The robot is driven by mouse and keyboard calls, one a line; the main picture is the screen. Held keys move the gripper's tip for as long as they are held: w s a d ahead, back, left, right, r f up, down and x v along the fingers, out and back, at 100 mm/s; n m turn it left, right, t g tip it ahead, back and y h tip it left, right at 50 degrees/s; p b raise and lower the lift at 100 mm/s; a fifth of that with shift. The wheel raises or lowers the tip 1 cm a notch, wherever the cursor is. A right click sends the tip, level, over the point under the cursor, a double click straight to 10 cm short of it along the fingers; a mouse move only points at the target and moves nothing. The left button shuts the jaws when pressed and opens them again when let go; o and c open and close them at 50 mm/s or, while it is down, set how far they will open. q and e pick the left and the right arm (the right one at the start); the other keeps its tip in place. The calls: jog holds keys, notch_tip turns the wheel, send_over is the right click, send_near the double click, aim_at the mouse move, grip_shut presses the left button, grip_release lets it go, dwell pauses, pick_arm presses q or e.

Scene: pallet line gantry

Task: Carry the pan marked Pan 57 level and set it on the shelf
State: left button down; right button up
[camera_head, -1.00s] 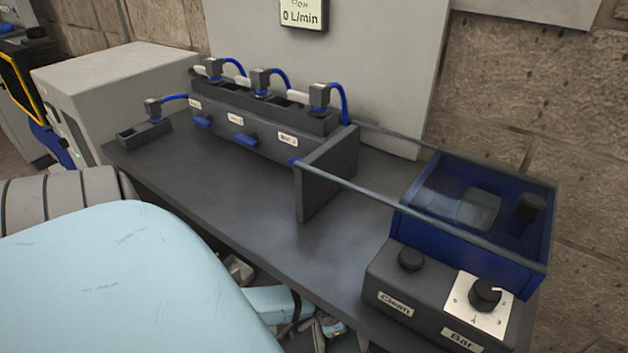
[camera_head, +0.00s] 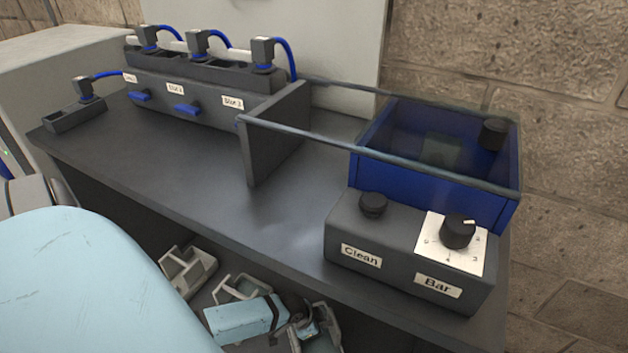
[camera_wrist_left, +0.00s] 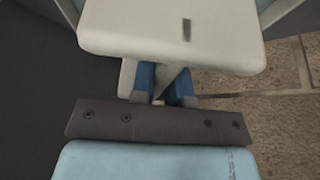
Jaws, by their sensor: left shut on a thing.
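In the left wrist view my left gripper (camera_wrist_left: 164,88) has its blue fingers close together on the narrow part of a cream-white thing (camera_wrist_left: 150,38). This thing has a flat, rounded face with a short dark mark; no lettering is readable, so I cannot tell whether it is Pan 57. The fingertips are partly hidden beneath it. In the head view no pan marked Pan 57 can be made out, and I cannot single out the shelf. My right gripper cannot be identified in either view.
A dark grey bench (camera_head: 190,185) carries a valve block (camera_head: 200,100) with blue hoses, an upright plate (camera_head: 272,135), a blue open-topped box (camera_head: 430,170) with rails, and a control box (camera_head: 400,240) marked Clean and Bar. The bench's middle is bare. A brick wall stands behind.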

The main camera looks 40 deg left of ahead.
aim_at(314, 345)
pick_arm(q)
jog(key=shift+w+f+b, duration=0.1)
jog(key=shift+f+b, duration=1)
jog(key=shift+f, duration=1.15)
pick_arm(e)
jog(key=shift+w+d+f+n, duration=0.25)
jog(key=shift+w+d+n, duration=0.05)
jog(key=shift+w+n, duration=0.3)
jog(key=shift+s, duration=0.1)
pick_arm(q)
jog(key=c, duration=1.5)
grip_release()
jog(key=shift+f, duration=0.15)
jog(key=o, duration=0.4)
pick_arm(e)
jog(key=shift+f, duration=0.15)
